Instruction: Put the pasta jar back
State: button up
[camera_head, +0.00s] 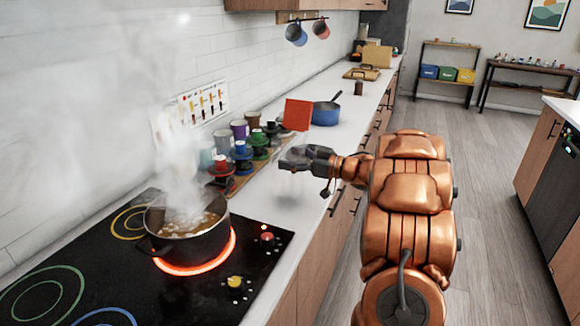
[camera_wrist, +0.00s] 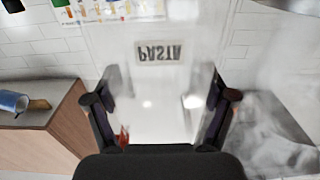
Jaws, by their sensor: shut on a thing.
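The pasta jar is clear, with a pale label (camera_wrist: 158,52) reading PASTA, upside down in the wrist view. The see-through jar (camera_wrist: 150,85) fills the space between the two dark fingers of my gripper (camera_wrist: 160,112). The fingers press on it from both sides. No pasta can be made out inside. In the head view my gripper (camera_head: 300,158) is over the front part of the white counter, right of the coloured cups. The jar is very faint there, and its outline and base are hard to tell.
A steaming pot (camera_head: 185,230) stands on a glowing burner of the black hob (camera_head: 120,275). Coloured cups and stacked items (camera_head: 240,145) line the wall. A red block (camera_head: 297,115) and a blue pan (camera_head: 326,113) are farther back. Bare counter (camera_head: 340,140) lies beyond my gripper.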

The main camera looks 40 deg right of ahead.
jog(key=shift+w+f, duration=0.15)
jog(key=shift+w, duration=0.1)
jog(key=shift+f+p, duration=0.35)
jog(key=shift+f, duration=1.25)
jog(key=shift+f, duration=0.15)
jog(key=o, duration=1.6)
jog(key=shift+s+d, duration=0.15)
jog(key=shift+s, duration=0.1)
jog(key=b+v, duration=0.2)
jog(key=v, duration=0.9)
jog(key=shift+s+d, duration=0.1)
jog(key=shift+s, duration=0.2)
